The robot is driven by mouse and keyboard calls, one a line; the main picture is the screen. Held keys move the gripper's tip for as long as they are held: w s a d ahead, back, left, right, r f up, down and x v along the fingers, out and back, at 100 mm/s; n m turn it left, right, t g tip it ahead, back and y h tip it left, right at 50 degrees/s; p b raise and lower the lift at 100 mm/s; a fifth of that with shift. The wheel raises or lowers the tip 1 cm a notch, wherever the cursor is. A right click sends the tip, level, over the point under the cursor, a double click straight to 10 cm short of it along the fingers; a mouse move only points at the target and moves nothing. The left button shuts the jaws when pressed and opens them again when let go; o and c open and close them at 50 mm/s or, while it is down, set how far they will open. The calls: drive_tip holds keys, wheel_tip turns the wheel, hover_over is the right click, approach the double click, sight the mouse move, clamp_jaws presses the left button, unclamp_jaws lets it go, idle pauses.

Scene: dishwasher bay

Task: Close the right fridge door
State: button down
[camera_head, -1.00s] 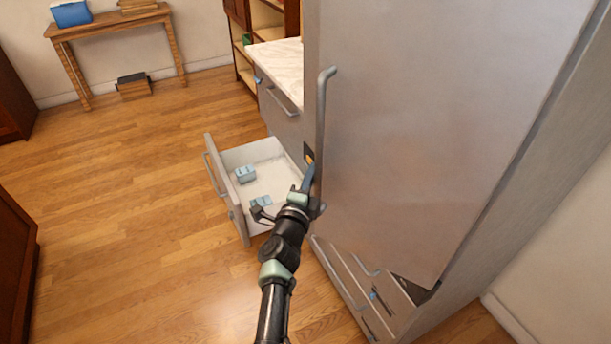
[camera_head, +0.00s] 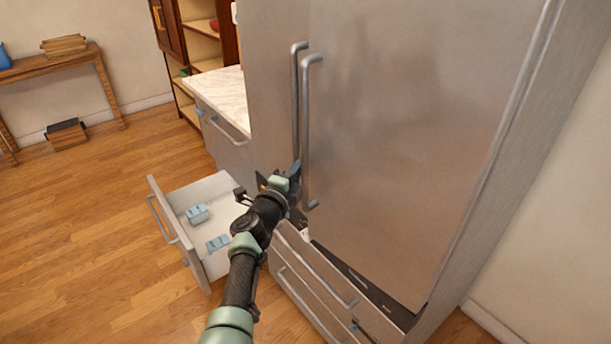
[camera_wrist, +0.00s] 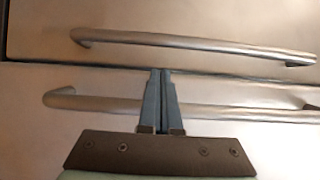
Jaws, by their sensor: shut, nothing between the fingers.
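The right fridge door (camera_head: 420,120) is a large grey metal panel with a long vertical handle (camera_head: 307,130). It stands almost in line with the left door (camera_head: 270,100), whose handle (camera_head: 296,90) is close beside it. A dark strip shows under the right door's lower edge; I cannot tell whether the door is fully shut. My gripper (camera_head: 296,168) is shut and empty, at the lower part of the two handles. In the wrist view its fingers (camera_wrist: 161,75) overlap the lower handle (camera_wrist: 225,112) and end near the seam, below the upper handle (camera_wrist: 195,43). Contact is unclear.
An open drawer (camera_head: 222,188) with small blue-grey blocks sticks out left of the fridge, under a marble-topped counter (camera_head: 220,95). Fridge drawers (camera_head: 310,285) lie below the doors. A wooden table (camera_head: 80,62) stands far left.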

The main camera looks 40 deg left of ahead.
drive_tip(key=shift+w+a, duration=0.1)
drive_tip(key=shift+w, duration=0.4)
drive_tip(key=shift+s+a, duration=0.1)
idle(0.3)
